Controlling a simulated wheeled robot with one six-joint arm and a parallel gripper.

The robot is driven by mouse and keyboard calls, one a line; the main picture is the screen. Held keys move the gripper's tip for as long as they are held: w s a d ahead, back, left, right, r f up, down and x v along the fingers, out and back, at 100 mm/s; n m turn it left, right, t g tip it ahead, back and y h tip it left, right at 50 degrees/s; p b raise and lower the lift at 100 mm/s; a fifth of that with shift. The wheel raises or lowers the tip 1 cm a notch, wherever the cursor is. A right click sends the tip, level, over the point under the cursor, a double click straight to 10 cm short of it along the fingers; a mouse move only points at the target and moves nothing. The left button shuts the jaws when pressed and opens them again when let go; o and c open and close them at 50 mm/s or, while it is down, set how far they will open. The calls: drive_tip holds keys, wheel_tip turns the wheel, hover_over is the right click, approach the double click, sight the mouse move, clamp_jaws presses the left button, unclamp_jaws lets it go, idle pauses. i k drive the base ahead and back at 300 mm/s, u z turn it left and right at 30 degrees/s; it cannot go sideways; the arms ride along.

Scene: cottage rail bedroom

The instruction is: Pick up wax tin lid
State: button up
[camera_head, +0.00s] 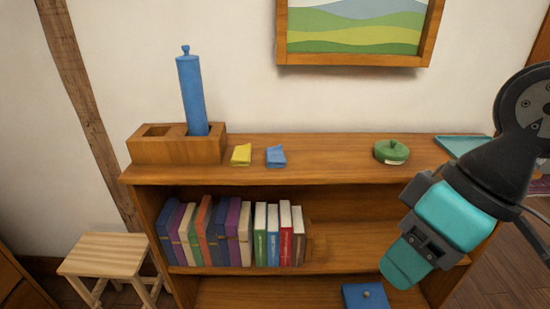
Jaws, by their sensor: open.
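A round green piece with a small knob on top, which looks like the wax tin lid (391,150), is on the shelf top, right of centre. A pale yellow-green patch shows at its front lower edge; I cannot tell whether a tin is under it. My gripper (405,262), teal and dark grey, hangs in front of the bookcase at the lower right. It is below the green lid in the picture and apart from it. Its jaws are open, and I see nothing held between them.
The bookcase top (325,150) also bears a wooden holder (178,150) with a tall blue cylinder (191,95), a yellow cloth (241,154), a blue cloth (276,156) and a teal tray (460,144). Several books fill the shelf below. A blue knobbed box (366,296) sits lower. A stool (108,256) stands left.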

sight(392, 150)
drive_tip(key=k, duration=0.6)
drive_tip(key=z, duration=0.75)
drive_tip(key=i, duration=1.45)
drive_tip(key=u, duration=0.75)
